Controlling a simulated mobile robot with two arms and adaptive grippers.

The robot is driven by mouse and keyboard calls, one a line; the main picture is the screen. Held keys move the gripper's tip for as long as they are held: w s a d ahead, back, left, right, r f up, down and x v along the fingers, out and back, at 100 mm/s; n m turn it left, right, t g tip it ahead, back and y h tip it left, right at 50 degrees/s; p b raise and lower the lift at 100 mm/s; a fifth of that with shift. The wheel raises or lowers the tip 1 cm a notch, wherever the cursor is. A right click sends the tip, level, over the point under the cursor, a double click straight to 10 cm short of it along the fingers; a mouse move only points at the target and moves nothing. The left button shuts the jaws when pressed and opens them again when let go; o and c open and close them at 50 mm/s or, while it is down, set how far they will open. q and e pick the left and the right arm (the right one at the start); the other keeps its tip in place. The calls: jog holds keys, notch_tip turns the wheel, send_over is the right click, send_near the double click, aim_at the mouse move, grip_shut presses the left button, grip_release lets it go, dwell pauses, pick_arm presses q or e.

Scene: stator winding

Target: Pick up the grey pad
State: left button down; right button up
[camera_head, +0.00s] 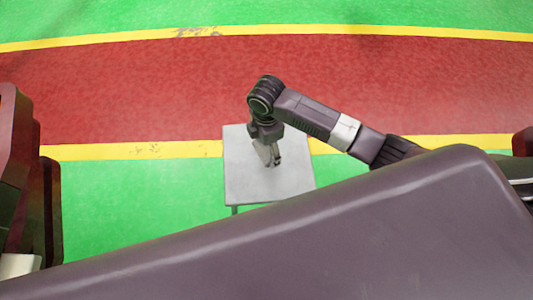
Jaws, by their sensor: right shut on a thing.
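My right gripper (272,160) points down over the small grey table (245,185) and is shut. A small light grey piece, which looks like the grey pad (263,152), shows at the left side of its fingers. The fingers and the wrist hide part of the piece, and its grey is close to that of the tabletop. I cannot tell whether it touches the tabletop. My left gripper is not in view.
The table stands on a green floor (130,205) by a yellow line (185,149), with a red lane (130,90) behind it. The visible tabletop around the gripper is clear. My own body hides the foreground.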

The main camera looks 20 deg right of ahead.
aim_at(266, 149)
notch_tip(266, 149, up, 14)
jog(key=shift+r, duration=0.25)
